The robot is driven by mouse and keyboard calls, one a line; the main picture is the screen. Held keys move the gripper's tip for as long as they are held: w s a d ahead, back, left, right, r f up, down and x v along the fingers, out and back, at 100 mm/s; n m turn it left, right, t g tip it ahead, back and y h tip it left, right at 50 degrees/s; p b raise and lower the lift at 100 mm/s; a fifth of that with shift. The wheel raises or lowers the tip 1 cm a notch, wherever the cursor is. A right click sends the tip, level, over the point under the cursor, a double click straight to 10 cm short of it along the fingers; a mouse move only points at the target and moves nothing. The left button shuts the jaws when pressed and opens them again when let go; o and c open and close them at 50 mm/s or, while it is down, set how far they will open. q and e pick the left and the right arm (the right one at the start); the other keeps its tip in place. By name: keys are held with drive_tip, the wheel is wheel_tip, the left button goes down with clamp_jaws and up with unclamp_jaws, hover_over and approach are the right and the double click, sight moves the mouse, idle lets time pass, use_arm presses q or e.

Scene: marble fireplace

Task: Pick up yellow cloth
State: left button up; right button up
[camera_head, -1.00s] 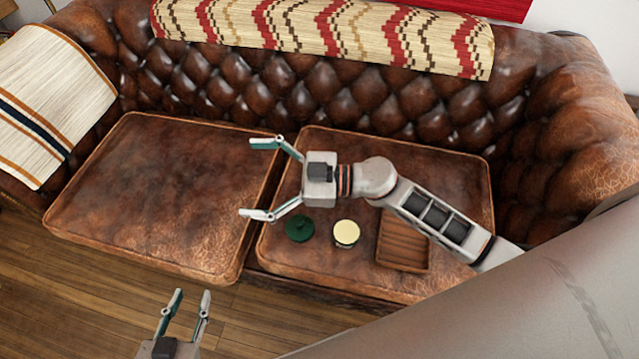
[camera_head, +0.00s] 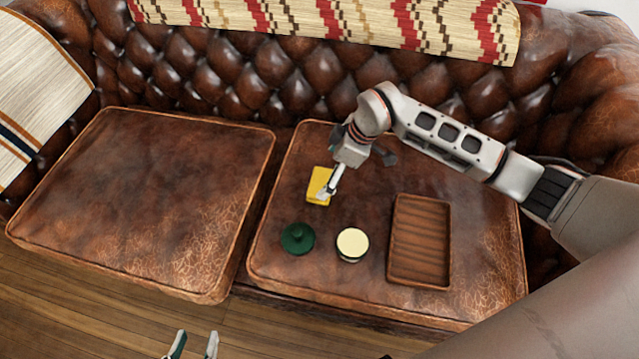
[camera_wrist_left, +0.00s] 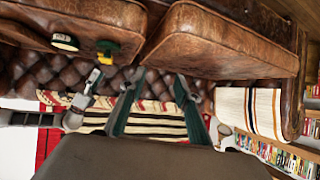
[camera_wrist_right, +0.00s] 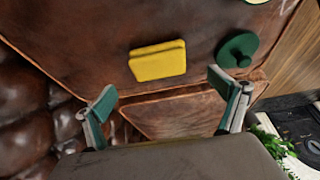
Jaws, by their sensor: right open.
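The yellow cloth (camera_head: 318,188) lies folded on the right seat cushion of the brown leather sofa. My right gripper (camera_head: 328,190) is over it in the head view and hides part of it. In the right wrist view the cloth (camera_wrist_right: 158,61) lies beyond the two spread fingers of my right gripper (camera_wrist_right: 164,98), with nothing between them. My left gripper (camera_head: 195,345) is low at the bottom edge of the head view, in front of the sofa. In the left wrist view its fingers (camera_wrist_left: 158,100) stand apart and empty.
The left cushion (camera_head: 150,200) is bare. A patterned blanket (camera_head: 330,22) covers the backrest.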

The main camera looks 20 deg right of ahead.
sight(321, 182)
drive_tip(key=b+x, duration=0.1)
drive_tip(key=x, duration=0.2)
drive_tip(key=b+x, duration=0.2)
drive_tip(key=x, duration=0.1)
drive_tip(key=shift+s+d+f, duration=0.1)
drive_tip(key=shift+s+f, duration=0.05)
drive_tip(key=shift+f, duration=0.3)
drive_tip(key=shift+r, duration=0.35)
use_arm(q)
drive_tip(key=shift+w+d+r+n+t+h, duration=0.15)
drive_tip(key=shift+w+d+r+n, duration=0.1)
drive_tip(key=shift+d+r, duration=0.25)
drive_tip(key=shift+w+d+r+n+t+h, duration=0.15)
drive_tip(key=shift+w+d+r+n, duration=0.15)
drive_tip(key=shift+d, duration=0.4)
use_arm(e)
drive_tip(key=c, duration=1.1)
